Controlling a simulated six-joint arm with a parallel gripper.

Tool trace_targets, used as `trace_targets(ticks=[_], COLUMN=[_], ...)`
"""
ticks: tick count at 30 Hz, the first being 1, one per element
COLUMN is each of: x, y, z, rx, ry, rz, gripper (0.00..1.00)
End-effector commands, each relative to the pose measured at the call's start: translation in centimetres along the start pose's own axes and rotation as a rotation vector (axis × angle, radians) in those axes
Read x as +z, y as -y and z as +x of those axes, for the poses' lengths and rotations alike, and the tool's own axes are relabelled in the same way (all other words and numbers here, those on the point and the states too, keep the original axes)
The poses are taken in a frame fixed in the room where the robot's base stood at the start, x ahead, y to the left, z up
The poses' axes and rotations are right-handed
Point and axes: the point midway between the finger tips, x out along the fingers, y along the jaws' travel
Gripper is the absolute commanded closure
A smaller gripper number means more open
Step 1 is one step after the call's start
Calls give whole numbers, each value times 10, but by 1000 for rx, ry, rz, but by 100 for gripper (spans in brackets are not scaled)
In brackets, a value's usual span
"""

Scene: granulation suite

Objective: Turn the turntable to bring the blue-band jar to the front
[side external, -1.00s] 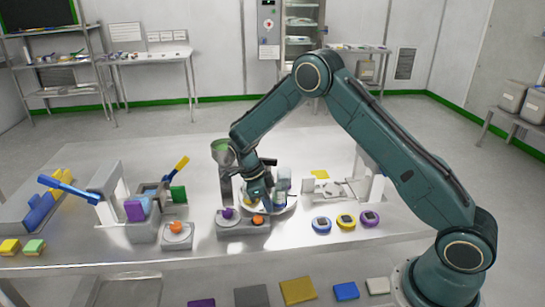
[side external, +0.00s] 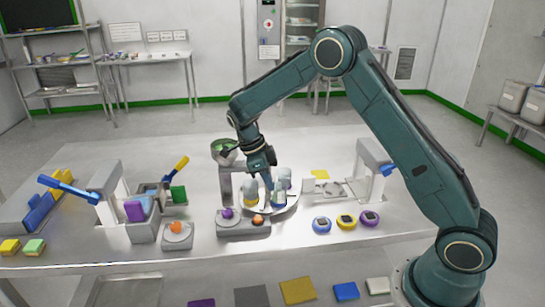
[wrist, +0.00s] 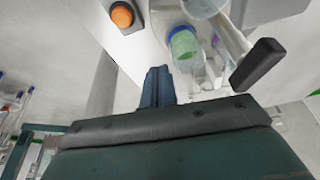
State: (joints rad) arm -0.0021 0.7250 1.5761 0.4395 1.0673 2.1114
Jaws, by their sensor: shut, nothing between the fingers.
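The turntable (side external: 291,208) is a pale round disc near the middle of the bench, behind a grey block with knobs. The blue-band jar (side external: 279,196) stands on its front right part. A yellow-band jar (side external: 250,196) stands on the left of the disc, and a paler jar (side external: 285,177) stands farther back. My gripper (side external: 269,187) is shut and empty, pointing down among the jars; whether it touches one I cannot tell. In the wrist view the shut fingers (wrist: 157,85) show beside a jar with a blue band and green inside (wrist: 184,46).
The grey block (side external: 240,229) with a purple and an orange knob stands just in front of the turntable. A funnel-topped stand (side external: 224,152) is behind left. Several round timers (side external: 346,221) lie to the right. A dark bar (wrist: 258,65) shows in the wrist view.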

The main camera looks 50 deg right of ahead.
Motion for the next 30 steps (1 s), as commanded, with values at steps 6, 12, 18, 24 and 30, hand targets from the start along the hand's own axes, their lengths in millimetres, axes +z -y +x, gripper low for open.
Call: trace_targets(ticks=[6, 12, 18, 24, 30], x=[0, 0, -3, -9, -15], y=[1, 1, 3, 8, 11], z=[-14, -14, -11, 0, 12], rx=[0, 0, -27, -108, -237], ry=[1, 1, 14, 51, 104], rz=[-1, -3, -51, -204, -435], gripper=[100, 100, 100, 100, 100])
